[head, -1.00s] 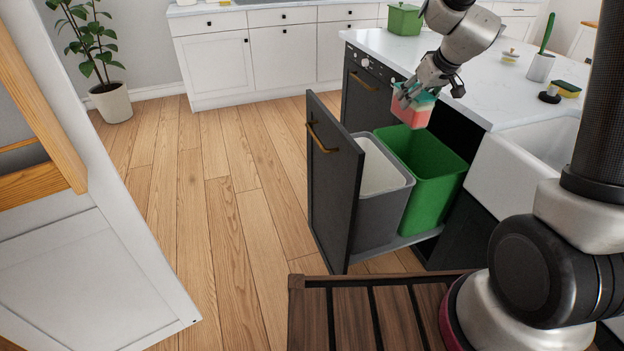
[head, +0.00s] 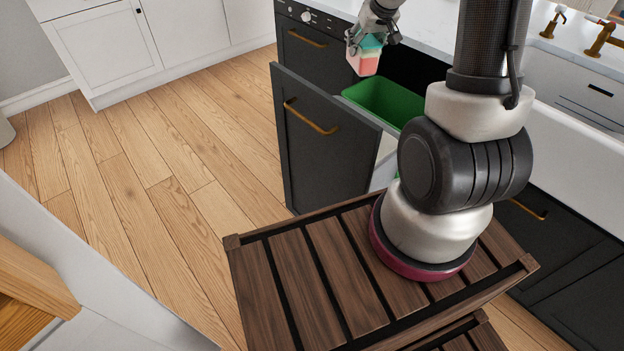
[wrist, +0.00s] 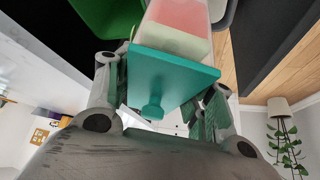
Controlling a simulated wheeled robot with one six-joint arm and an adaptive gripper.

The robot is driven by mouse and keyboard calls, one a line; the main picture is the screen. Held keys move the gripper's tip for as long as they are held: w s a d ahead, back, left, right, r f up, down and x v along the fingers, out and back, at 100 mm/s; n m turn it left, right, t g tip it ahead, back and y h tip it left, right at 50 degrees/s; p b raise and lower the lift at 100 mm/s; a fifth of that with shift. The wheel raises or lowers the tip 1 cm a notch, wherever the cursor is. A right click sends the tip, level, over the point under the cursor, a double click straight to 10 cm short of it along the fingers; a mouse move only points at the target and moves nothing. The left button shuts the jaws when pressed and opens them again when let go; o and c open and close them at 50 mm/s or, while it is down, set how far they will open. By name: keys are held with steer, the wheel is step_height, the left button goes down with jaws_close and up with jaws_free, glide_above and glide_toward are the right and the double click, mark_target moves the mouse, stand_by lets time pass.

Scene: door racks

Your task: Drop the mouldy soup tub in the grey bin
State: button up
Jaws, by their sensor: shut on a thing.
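The soup tub (head: 363,63) is a clear box with a teal lid, a pale greenish layer under it and red contents below. The grey bin (head: 384,170) shows only as a pale sliver in the head view, mostly hidden behind the dark drawer front and my arm.
The green bin (head: 380,100) stands open in the pulled-out drawer and also shows in the wrist view (wrist: 108,18). The white counter (head: 425,28) lies behind. The wooden floor at left is clear.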

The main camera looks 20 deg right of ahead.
steer(key=shift+f, duration=2.3)
steer(key=o, duration=1.4)
steer(key=shift+s+r, duration=0.1)
steer(key=v, duration=1.1)
steer(key=shift+s+r, duration=0.2)
steer(key=shift+r, duration=0.15)
